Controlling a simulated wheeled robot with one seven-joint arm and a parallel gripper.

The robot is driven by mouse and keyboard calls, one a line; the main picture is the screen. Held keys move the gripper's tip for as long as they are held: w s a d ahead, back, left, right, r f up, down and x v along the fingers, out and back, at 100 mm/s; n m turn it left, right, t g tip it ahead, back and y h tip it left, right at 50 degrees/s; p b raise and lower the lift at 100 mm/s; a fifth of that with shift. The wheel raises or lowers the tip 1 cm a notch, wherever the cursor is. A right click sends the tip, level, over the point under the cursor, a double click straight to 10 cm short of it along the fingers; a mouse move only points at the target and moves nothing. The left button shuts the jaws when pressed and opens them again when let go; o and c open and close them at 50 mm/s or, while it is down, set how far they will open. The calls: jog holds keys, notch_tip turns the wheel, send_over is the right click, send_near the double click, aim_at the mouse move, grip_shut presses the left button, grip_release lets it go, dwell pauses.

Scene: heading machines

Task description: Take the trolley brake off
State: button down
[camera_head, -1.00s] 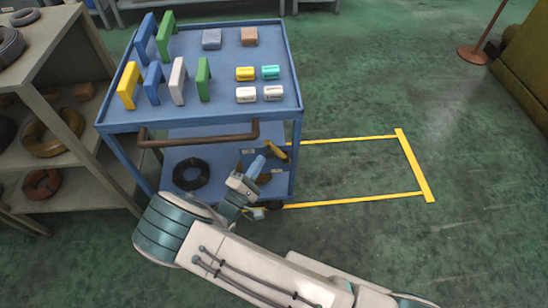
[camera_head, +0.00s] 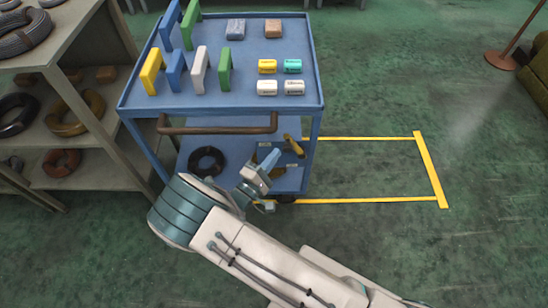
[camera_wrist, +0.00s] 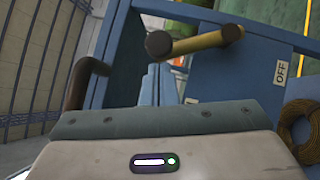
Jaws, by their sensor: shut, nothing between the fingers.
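The blue trolley (camera_head: 312,125) stands beside the shelf with a brown push handle (camera_head: 218,129) across its near end. The brake lever (camera_head: 293,145), yellow with a dark knob, sits at the trolley's lower right near end. In the wrist view the lever (camera_wrist: 205,40) crosses above my fingers, its knob (camera_wrist: 160,44) toward the camera. An OFF label (camera_wrist: 281,73) is on the blue panel to the right of the lever. My gripper (camera_head: 272,158) is shut and empty, just left of and below the lever; it also shows in the wrist view (camera_wrist: 160,82). I cannot tell whether it touches the lever.
Colored blocks and small cases stand on the trolley top. A black coil (camera_head: 206,160) lies on its lower deck. A shelf (camera_head: 95,85) with coils stands close on the left. Yellow floor lines (camera_head: 430,170) mark a clear bay on the right. A post base (camera_head: 501,60) stands far right.

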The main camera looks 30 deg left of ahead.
jog(key=a+f+b+v, duration=0.1)
jog(key=a+v, duration=0.1)
jog(key=v, duration=1)
jog(key=shift+b, duration=0.35)
jog(key=shift+a, duration=0.1)
jog(key=w+d+r+m+g+h+p, duration=0.3)
jog(key=w+d+r+m+g+h, duration=0.2)
jog(key=w+d+r+g, duration=0.45)
jog(key=w+d+r+m+g+h+p, duration=0.4)
jog(key=w+d+r+m+g, duration=0.15)
jog(key=d+r, duration=0.75)
jog(key=s+d+r+m+g+y+p, duration=0.1)
jog(key=s+d+r+m+y+p, duration=0.3)
jog(key=d+r, duration=0.5)
jog(key=s+d+r+m+g+y+p, duration=0.1)
jog(key=s+d+r+m+y+p, duration=0.3)
jog(key=d+r, duration=0.6)
jog(key=s+d+m+y, duration=0.1)
jog(key=s+d+y, duration=0.1)
jog(key=d, duration=0.1)
jog(key=shift+s+r+y, duration=0.25)
jog(key=shift+r+y, duration=0.05)
jog(key=shift+y, duration=0.1)
